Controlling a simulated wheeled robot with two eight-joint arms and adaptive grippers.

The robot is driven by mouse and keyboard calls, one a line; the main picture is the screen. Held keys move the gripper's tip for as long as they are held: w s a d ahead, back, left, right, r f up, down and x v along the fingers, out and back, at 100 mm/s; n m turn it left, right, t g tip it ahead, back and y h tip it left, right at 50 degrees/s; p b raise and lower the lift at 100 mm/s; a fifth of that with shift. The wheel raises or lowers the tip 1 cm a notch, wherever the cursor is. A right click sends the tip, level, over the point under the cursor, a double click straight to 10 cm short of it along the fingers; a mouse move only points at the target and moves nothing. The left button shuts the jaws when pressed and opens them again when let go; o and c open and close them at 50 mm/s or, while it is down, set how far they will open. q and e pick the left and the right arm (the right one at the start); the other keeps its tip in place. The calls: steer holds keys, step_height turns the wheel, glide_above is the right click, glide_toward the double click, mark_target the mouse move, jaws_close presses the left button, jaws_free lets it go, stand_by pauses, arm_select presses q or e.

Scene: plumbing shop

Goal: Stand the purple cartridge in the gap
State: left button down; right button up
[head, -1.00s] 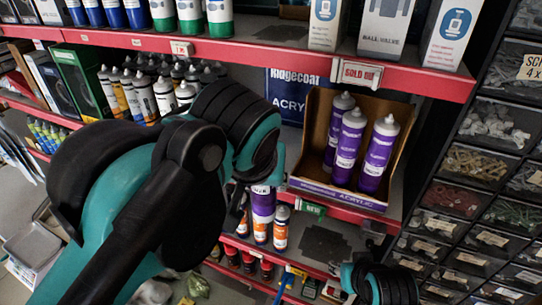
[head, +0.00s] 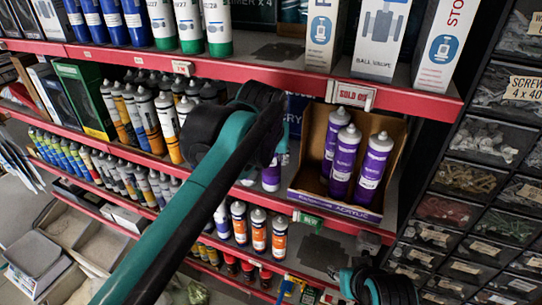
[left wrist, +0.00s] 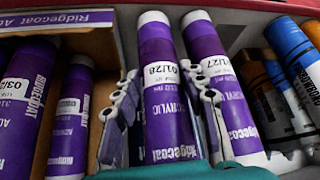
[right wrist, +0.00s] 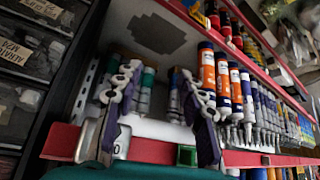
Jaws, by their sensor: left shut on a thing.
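In the head view my left gripper (head: 268,150) is at the middle shelf, left of the display box, and its fingers are largely hidden. A purple cartridge (head: 271,177) shows just below it. In the left wrist view my left gripper (left wrist: 168,115) is shut on a purple cartridge labelled 01/28 (left wrist: 160,75). Another purple cartridge, labelled 01/27 (left wrist: 212,60), stands close beside it, partly behind a finger. Purple cartridges (head: 342,158) stand in the open box (head: 340,208). My right gripper (right wrist: 162,110) is open and empty, low at the right. I cannot clearly make out the gap.
A red shelf edge (head: 240,70) runs above the gripper. Orange-labelled tubes (head: 258,232) stand on the shelf below, left of a bare dark patch (head: 320,252). Grey-capped tubes (head: 166,125) stand to the left. Parts drawers (head: 470,180) line the right side.

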arm_select(q)
steer(key=shift+f, duration=0.2)
steer(key=shift+f, duration=0.1)
steer(key=shift+f, duration=0.1)
steer(key=c, duration=1.2)
jaws_free()
steer(key=shift+o, duration=0.2)
